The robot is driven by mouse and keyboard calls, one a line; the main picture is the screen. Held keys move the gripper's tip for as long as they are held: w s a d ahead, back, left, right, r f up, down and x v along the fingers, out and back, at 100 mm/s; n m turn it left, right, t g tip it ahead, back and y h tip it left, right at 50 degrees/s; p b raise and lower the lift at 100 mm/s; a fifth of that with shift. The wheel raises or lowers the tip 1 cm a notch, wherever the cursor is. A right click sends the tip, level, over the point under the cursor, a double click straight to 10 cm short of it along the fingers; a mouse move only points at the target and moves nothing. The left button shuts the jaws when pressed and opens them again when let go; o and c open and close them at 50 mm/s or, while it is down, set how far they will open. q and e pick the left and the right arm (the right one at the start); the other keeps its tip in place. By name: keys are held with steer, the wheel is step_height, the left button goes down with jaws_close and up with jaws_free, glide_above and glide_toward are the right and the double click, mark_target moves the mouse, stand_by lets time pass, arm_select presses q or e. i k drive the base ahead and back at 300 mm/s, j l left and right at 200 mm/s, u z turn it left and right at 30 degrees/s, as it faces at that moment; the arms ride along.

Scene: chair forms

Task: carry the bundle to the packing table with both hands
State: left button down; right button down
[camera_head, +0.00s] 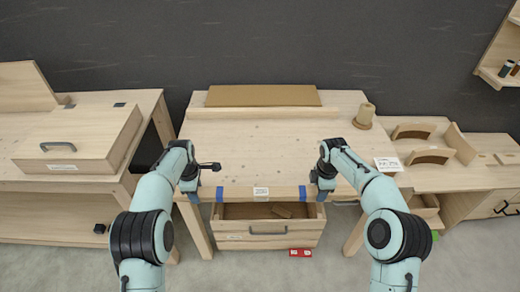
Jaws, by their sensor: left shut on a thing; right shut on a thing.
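The bundle (240,194) is a long pale wooden piece with two blue bands and a white label in its middle. It lies level across the front edge of the middle table (250,150), which has a pale wooden top. I cannot tell whether it touches the table. My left gripper (194,192) is shut on the bundle near its left end. My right gripper (321,187) is shut on it near its right end. The fingertips are partly hidden by the wrists. I cannot tell which of the tables is the packing table.
A drawer (268,230) stands open below the bundle, with a red item (300,253) on the floor before it. A brown sheet (262,96) and a cone-like spool (364,115) are at the table's back. A handled wooden case (85,135) lies left; curved wooden pieces (428,157) lie right.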

mark_target(260, 145)
steer(key=i, duration=1)
